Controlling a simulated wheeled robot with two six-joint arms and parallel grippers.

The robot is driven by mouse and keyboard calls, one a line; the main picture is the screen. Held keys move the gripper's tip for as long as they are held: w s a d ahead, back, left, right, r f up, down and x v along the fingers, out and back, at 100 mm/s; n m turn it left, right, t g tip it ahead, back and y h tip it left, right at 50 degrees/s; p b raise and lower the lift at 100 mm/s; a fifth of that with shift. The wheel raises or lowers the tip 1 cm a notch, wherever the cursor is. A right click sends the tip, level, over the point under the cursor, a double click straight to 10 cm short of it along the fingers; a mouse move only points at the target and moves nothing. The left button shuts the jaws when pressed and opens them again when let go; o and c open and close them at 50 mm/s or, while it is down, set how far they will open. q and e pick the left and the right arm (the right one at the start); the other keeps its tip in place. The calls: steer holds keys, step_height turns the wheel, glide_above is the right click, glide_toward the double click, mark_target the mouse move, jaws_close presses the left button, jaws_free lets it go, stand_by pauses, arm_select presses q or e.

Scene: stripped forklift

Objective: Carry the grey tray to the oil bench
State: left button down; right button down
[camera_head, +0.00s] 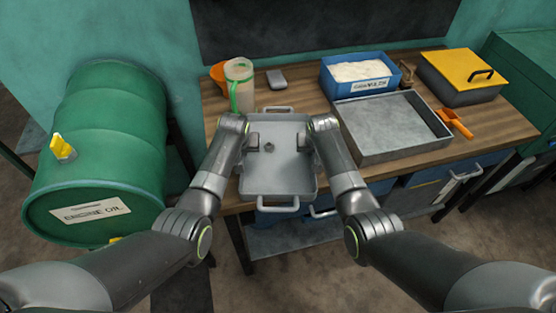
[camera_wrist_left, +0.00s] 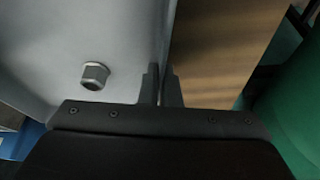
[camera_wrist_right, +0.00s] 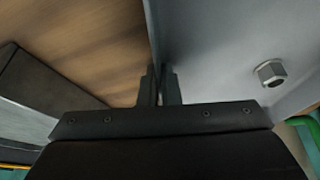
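The grey tray (camera_head: 280,180) is a shallow metal pan with a handle at its far and near ends. It is at the bench's left part, and its near end reaches past the front edge. A nut (camera_head: 269,147) lies in it; it also shows in the left wrist view (camera_wrist_left: 95,75) and the right wrist view (camera_wrist_right: 269,72). My left gripper (camera_head: 250,138) is shut on the tray's left wall, one finger on each side. My right gripper (camera_head: 309,138) is shut on the right wall likewise. I cannot tell whether the tray touches the bench.
The wooden bench (camera_head: 500,128) holds a jug (camera_head: 240,88), a blue box of white granules (camera_head: 358,72), a larger empty grey pan (camera_head: 390,125), an orange scoop (camera_head: 457,124) and a yellow-lidded box (camera_head: 462,70).

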arm_select(q)
steer(key=c, duration=1.6)
jaws_free()
steer(key=shift+c, duration=0.2)
arm_select(e)
steer(key=c, duration=1.6)
jaws_free()
steer(key=shift+c, duration=0.2)
arm_select(q)
steer(key=v, duration=1.2)
arm_select(e)
steer(key=v, duration=1.2)
arm_select(q)
steer(key=shift+s, duration=0.1)
arm_select(e)
steer(key=shift+s, duration=0.1)
